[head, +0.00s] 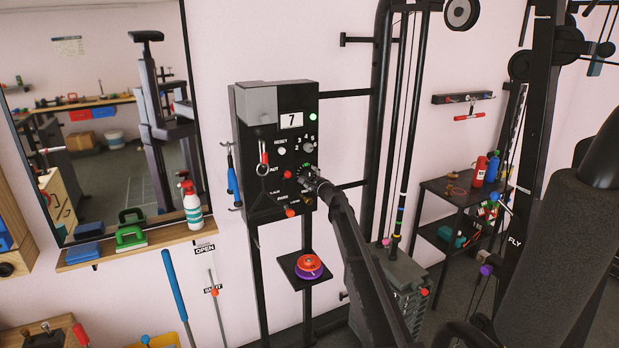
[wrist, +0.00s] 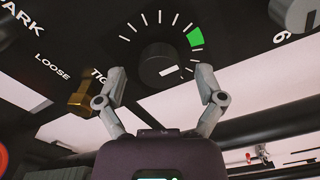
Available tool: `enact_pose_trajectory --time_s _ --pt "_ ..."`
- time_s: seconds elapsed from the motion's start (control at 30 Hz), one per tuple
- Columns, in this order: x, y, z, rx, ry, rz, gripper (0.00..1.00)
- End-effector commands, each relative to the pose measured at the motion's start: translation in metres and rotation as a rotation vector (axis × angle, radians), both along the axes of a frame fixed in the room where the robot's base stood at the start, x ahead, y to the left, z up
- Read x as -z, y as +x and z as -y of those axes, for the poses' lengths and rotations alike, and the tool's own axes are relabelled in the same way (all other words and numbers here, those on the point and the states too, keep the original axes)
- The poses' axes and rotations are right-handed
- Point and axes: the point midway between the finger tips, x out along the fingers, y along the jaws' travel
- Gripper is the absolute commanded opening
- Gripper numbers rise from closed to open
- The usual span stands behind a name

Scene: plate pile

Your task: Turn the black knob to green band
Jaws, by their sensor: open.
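The black knob (wrist: 156,60) is on the front of a dark panel, with white tick marks fanned around its upper left. The green band (wrist: 195,37) is a short arc above and right of the knob. My gripper (wrist: 161,70) is open, with one finger on each side of the knob and visible gaps between.
A brass lever (wrist: 85,95) sits close to the left finger, by the LOOSE lettering. A small shelf (head: 290,262) with stacked discs is below.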

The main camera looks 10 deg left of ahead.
Motion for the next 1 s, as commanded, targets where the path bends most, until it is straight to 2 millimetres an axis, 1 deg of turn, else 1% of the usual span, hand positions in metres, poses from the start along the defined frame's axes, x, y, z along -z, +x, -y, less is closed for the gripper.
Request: enact_pose_trajectory --time_s 0.03,0.4,0.6,0.8,1.0 --pt "0.0 -0.007 0.004 0.0 0.0 0.0 0.88" --pt "0.0 -0.056 0.037 0.001 0.0 0.0 0.88" --pt "0.0 -0.076 0.052 0.001 0.0 0.0 0.88" --pt "0.0 -0.085 0.059 0.001 0.0 0.0 0.88" --pt "0.0 -0.085 0.059 0.0 0.0 0.0 0.88"
